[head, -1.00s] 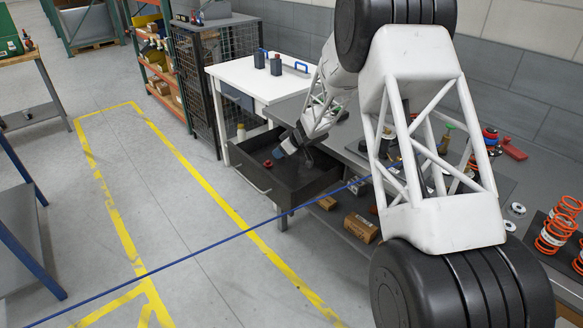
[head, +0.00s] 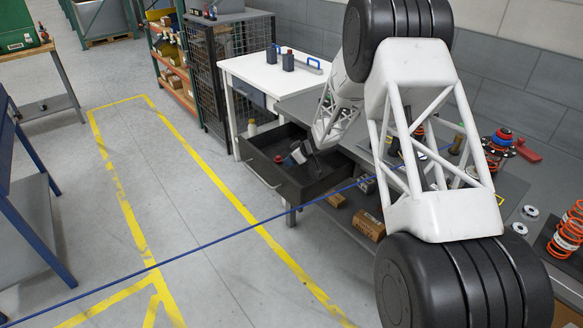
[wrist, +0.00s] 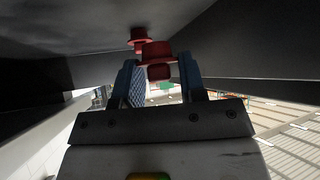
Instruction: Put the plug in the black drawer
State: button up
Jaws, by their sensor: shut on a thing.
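The black drawer (head: 256,165) is pulled open below the end of the grey bench. My gripper (wrist: 160,80) reaches down inside it, tilted; its blue fingers are shut on a red plug (wrist: 158,52). In the wrist view the held plug is close to the dark drawer floor, but I cannot tell if it touches. A second red piece (wrist: 139,36) stands on that floor just beyond it. In the head view one red piece (head: 281,157) shows in the drawer, left of my gripper (head: 294,155); the held plug is not clearly seen there.
Drawer walls rise close on both sides of my gripper. A white-topped bench (head: 262,72) with dark bottles stands behind the drawer. Cardboard boxes (head: 369,225) lie on the shelf below the grey bench. A blue cable (head: 220,239) crosses the head view. The yellow-marked floor is clear.

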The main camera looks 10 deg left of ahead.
jog(key=shift+f, duration=0.1)
jog(key=shift+f, duration=1.8)
jog(key=shift+f, duration=0.1)
jog(key=o, duration=1)
jog(key=shift+c, duration=0.2)
jog(key=v, duration=0.3)
jog(key=shift+d+r, duration=0.1)
jog(key=shift+r, duration=0.2)
notch_tip(320, 180, up, 7)
jog(key=shift+f, duration=0.15)
